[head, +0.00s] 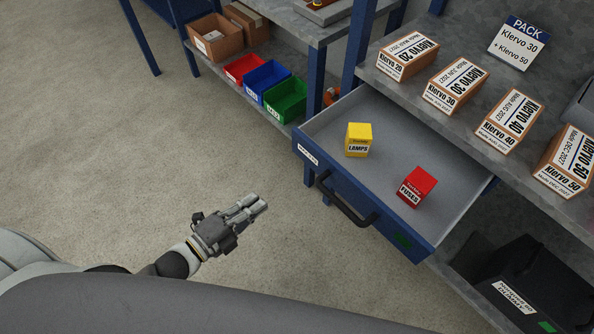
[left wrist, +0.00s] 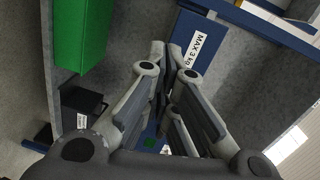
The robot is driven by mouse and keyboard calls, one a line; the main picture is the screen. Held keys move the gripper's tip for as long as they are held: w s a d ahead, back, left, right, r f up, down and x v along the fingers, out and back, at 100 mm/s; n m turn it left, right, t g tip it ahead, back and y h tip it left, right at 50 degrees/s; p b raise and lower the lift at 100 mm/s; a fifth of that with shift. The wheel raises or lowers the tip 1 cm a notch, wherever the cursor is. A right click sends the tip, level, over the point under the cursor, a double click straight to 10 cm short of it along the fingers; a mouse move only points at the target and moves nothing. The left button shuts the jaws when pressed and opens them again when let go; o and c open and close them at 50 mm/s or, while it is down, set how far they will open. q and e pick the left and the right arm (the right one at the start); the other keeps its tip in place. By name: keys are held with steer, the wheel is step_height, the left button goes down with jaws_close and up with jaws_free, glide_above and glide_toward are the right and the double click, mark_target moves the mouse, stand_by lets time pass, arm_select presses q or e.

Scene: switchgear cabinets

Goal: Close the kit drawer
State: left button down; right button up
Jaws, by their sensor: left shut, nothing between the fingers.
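The kit drawer (head: 312,172) is blue with a grey inside and stands pulled out from under the workbench. A dark bar handle (head: 345,203) is on its front. A yellow lamps box (head: 358,140) and a red fuses box (head: 416,188) sit inside it, apart from each other. My left gripper (head: 258,204) is in front of the drawer, to the left of the handle and apart from it. Its fingers are together and empty; they also show in the left wrist view (left wrist: 178,62). My right gripper is in neither view.
Several labelled Kiervo boxes (head: 457,85) and a pack sign (head: 519,43) stand on the bench above the drawer. Red, blue and green bins (head: 285,100) are on a shelf at the upper left. A black case (head: 535,287) is below right. The floor (head: 110,150) at left is clear.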

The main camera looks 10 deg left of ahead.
arm_select(q)
step_height(320, 180, up, 4)
steer(key=s+d+m+h, duration=0.1)
steer(key=d+m, duration=0.1)
steer(key=p, duration=0.1)
glide_toward(313, 160)
steer(key=shift+h, duration=0.3)
steer(key=x, duration=0.7)
steer(key=shift+w+f, duration=0.25)
steer(key=shift+f, duration=0.1)
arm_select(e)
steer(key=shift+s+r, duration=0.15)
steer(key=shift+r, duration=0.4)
